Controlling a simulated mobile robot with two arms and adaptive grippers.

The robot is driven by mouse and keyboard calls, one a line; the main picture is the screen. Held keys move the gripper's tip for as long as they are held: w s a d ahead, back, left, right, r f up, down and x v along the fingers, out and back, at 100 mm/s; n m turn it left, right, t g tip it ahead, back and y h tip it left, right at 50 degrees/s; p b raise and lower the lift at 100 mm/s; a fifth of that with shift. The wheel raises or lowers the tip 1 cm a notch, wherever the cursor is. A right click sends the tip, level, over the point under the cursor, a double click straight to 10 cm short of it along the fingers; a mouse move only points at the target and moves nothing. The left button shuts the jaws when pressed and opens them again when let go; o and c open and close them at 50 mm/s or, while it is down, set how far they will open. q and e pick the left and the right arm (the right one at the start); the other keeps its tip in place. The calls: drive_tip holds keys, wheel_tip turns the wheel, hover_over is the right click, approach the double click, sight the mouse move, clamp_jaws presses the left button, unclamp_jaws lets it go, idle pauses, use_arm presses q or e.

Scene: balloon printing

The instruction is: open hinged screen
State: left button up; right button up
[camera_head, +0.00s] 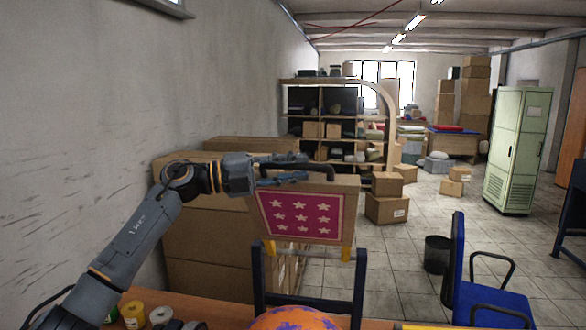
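The hinged screen (302,217) is a wooden frame with a crimson panel bearing several pale stars. It is tilted up, with its face toward me, above a dark blue stand (311,297). A black bar handle (322,166) runs along its top edge. My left gripper (302,168) reaches in from the left at this handle. Its two dark fingers are apart, one above the other, with the handle's left part seen between them; I cannot tell whether they touch it. An orange balloon with purple marks (296,319) is below the screen, cut by the bottom edge. My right gripper is not in view.
Large cardboard boxes (205,235) stand behind my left arm by the wall. Tape rolls (133,313) lie on the wooden table (222,305) at lower left. A blue chair (485,298) and dark bin (437,254) stand at right.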

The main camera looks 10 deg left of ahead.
use_arm(q)
drive_tip(key=shift+a, duration=0.15)
drive_tip(key=v, duration=1.1)
drive_tip(key=shift+s+a, duration=0.2)
drive_tip(key=shift+a, duration=0.1)
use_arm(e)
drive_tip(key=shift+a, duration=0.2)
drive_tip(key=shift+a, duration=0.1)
